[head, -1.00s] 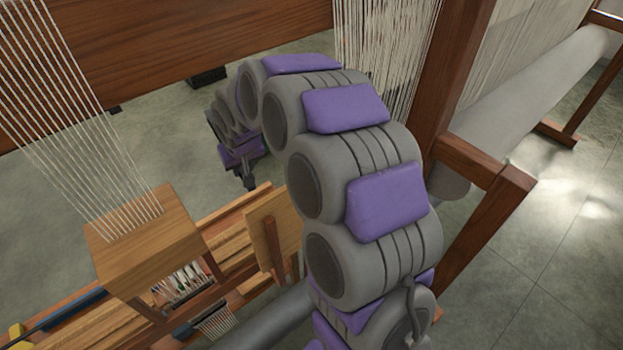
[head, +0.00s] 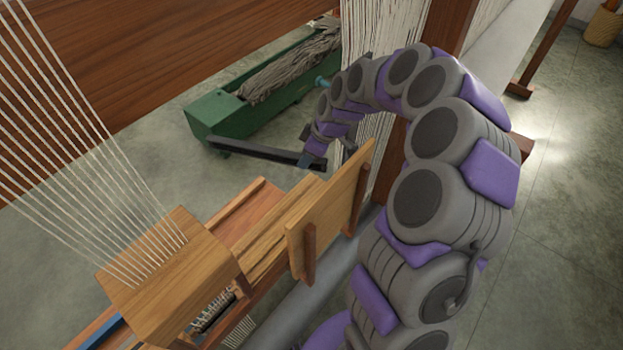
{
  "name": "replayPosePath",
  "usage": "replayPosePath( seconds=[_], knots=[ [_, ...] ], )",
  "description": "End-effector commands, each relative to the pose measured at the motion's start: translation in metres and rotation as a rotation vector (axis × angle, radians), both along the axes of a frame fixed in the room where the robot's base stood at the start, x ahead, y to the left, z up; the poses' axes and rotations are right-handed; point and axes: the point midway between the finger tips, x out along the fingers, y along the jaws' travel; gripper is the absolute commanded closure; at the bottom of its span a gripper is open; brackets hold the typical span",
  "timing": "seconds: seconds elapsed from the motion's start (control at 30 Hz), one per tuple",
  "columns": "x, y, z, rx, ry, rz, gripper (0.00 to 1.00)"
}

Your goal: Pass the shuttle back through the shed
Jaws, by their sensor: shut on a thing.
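My gripper (head: 306,158) is at the far end of my arm, beyond the wooden loom parts and in front of the pale hanging threads. It is small and dark in the head view, and its fingers are hard to make out. A long dark bar (head: 255,150), seemingly the shuttle, reaches left from its tip, and the gripper appears shut on it. White warp threads (head: 75,150) fan down at the left to a wooden block (head: 170,270). More pale threads (head: 380,60) hang behind my arm. The shed opening cannot be made out.
A green trough (head: 215,120) with grey wool (head: 290,65) stands behind the dark bar. A dark wooden beam (head: 150,45) crosses the top left. An upright wooden panel (head: 335,210) stands close to my arm. Grey floor (head: 560,240) is clear at the right.

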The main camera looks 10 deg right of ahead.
Motion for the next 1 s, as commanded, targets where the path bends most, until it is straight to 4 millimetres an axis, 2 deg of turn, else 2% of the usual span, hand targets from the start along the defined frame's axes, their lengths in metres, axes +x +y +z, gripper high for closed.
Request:
replayPosePath(
  seconds=[0.3, 0.5, 0.7, 1.0],
  knots=[
    [-0.022, 0.005, -0.029, -0.005, -0.001, 0.631, 1.0],
    [-0.036, 0.001, -0.042, -0.001, -0.003, 0.958, 1.0],
    [-0.044, 0.0, -0.047, -0.002, -0.01, 1.13, 1.0],
    [-0.046, 0.001, -0.052, -0.001, -0.009, 1.173, 1.0]
  ],
)
